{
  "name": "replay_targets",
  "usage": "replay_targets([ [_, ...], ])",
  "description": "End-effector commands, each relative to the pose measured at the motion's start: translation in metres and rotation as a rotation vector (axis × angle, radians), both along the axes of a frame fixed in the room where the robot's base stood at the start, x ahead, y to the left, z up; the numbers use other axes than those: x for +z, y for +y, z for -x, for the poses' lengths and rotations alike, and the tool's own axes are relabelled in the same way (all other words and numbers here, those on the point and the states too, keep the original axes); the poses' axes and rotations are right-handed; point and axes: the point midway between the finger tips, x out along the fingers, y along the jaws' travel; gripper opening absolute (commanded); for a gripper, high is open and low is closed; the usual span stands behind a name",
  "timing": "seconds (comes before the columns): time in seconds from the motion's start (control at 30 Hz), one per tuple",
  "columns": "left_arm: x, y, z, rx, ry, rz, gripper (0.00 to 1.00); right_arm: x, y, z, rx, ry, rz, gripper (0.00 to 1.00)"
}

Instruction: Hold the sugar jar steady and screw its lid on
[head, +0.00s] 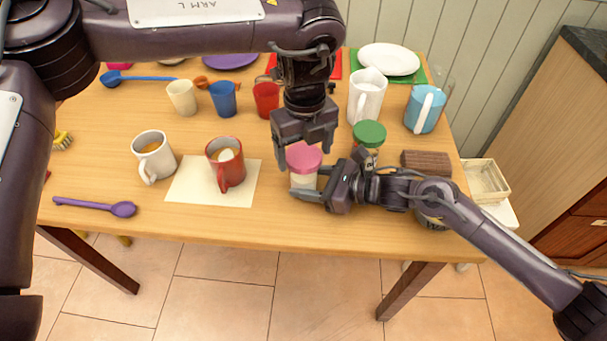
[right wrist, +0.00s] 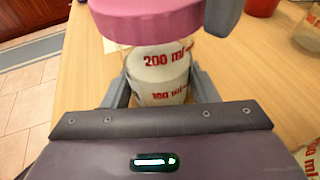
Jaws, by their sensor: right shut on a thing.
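The sugar jar (head: 303,181) stands near the table's front edge, a clear jar with white contents and red volume marks. In the right wrist view the jar (right wrist: 160,75) is between my right fingers. Its pink lid (head: 304,157) sits on top of the jar; how tightly it is seated cannot be told. My right gripper (head: 312,186) is shut on the jar's body from the right. My left gripper (head: 306,155) points down over the lid with its fingers apart, one on each side. One left finger shows beside the lid in the right wrist view (right wrist: 222,14).
A green-lidded jar (head: 369,134) stands close behind my right gripper, with a brown block (head: 426,162) to its right. A red mug (head: 226,166) stands on a pale mat (head: 190,194) at left. A white pitcher (head: 367,98) is behind. The front table strip is mostly clear.

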Motion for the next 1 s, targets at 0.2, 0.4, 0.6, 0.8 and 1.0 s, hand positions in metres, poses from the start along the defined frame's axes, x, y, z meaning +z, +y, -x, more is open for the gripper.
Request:
replay_targets([
  [0.2,-0.0003,0.0000,0.0001,0.000,0.000,0.000,0.49,-0.0004,-0.0002,0.0002,0.000,0.000,0.001,0.12],
  [0.4,-0.0004,0.0000,0.0001,-0.008,0.000,0.000,0.33,-0.0004,-0.0001,0.0002,0.000,0.000,0.001,0.12],
  [0.6,-0.0001,-0.0001,-0.0001,-0.227,0.000,0.000,0.33,-0.0004,-0.0001,0.0002,0.001,0.001,0.001,0.12],
  [0.8,0.0000,-0.0003,-0.0002,-0.398,-0.001,0.001,0.33,-0.0003,0.0002,0.0005,0.001,0.001,0.001,0.12],
  [1.0,-0.0002,-0.0009,-0.0001,-0.590,-0.001,0.003,0.33,-0.0003,0.0005,0.0008,0.002,0.001,0.001,0.12],
])
